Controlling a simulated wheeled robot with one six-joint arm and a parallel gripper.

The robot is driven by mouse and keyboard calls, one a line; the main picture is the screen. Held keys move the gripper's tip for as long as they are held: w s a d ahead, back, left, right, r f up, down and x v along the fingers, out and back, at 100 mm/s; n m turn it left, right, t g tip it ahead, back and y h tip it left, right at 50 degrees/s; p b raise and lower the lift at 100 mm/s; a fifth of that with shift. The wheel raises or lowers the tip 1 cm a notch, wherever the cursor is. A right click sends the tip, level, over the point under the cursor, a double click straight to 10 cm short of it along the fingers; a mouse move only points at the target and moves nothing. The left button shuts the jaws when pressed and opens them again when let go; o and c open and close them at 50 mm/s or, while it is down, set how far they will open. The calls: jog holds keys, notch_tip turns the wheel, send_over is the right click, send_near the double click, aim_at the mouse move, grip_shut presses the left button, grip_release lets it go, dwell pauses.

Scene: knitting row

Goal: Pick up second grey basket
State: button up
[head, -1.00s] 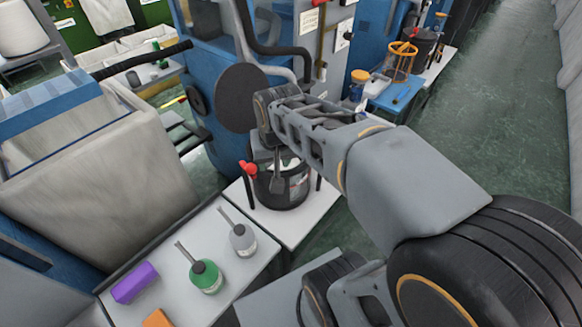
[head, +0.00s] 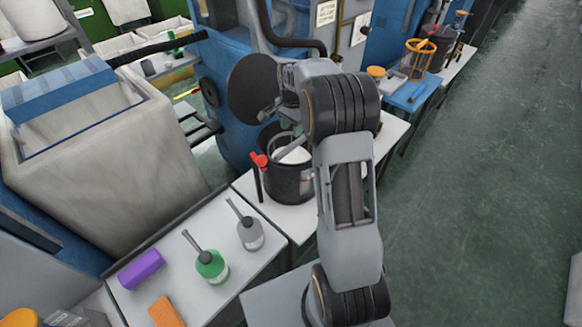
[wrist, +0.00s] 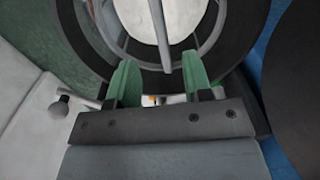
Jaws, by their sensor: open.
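A dark grey round basket (head: 283,185) with a pale inside stands on the white bench just left of my arm. In the wrist view its dark rim (wrist: 236,65) fills the upper part, with a grey bar crossing its pale interior. My gripper (wrist: 158,82) is open, its two green fingers apart and nothing seen between them but part of the basket. The fingers overlap the near rim in that view; I cannot tell whether they touch it. In the head view the gripper is mostly hidden behind my arm, above the basket.
A red-topped post (head: 260,162) is close left of the basket. The right aisle is clear.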

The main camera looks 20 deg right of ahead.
aim_at(291, 145)
jog(key=shift+f+p, duration=0.45)
jog(key=shift+f, duration=3.95)
jog(key=shift+c, duration=0.4)
grip_shut()
